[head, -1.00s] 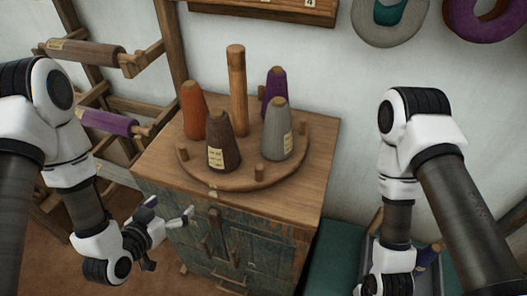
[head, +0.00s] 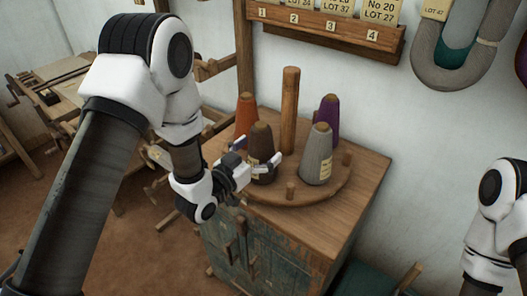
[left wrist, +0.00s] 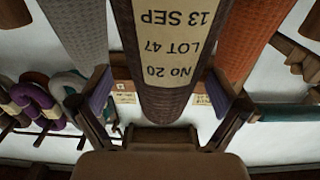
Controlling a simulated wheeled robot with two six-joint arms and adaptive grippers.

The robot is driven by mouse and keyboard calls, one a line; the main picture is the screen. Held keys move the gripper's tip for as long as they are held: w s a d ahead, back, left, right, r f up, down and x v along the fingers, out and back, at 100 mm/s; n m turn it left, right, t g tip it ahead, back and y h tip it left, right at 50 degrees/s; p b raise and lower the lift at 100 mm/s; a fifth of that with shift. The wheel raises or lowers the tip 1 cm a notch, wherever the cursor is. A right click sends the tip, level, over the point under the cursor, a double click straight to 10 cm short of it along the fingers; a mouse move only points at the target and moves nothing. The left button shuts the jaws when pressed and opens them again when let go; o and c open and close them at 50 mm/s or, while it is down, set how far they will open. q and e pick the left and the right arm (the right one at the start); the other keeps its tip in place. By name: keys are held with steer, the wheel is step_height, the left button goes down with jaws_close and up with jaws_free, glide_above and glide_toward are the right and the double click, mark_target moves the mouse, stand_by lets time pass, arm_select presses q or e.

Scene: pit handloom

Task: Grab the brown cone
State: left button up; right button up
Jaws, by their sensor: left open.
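The brown cone (head: 262,142) stands upright on the round wooden board (head: 318,195) on the cabinet, at the side nearest my left arm. My left gripper (head: 256,157) is open at the cone, with one finger on each side of it. In the left wrist view, the brown cone (left wrist: 165,50) with its pale label lies between the two spread fingers (left wrist: 163,105), and gaps show beside it. The label reads No 20, LOT 47, 13 SEP and appears upside down. My right gripper is out of view; only part of that arm shows.
An orange cone (head: 246,115) stands close behind the brown one, a grey cone (head: 318,155) to its right and a purple cone (head: 329,118) farther back. A tall wooden post (head: 289,110) rises among them.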

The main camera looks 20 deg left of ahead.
arm_select(q)
steer(key=shift+w+d, duration=0.1)
steer(key=shift+w, duration=0.55)
steer(key=shift+w+a+f, duration=0.1)
steer(key=shift+a, duration=0.1)
steer(key=shift+d, duration=0.1)
steer(key=c, duration=1.4)
steer(key=shift+r, duration=0.2)
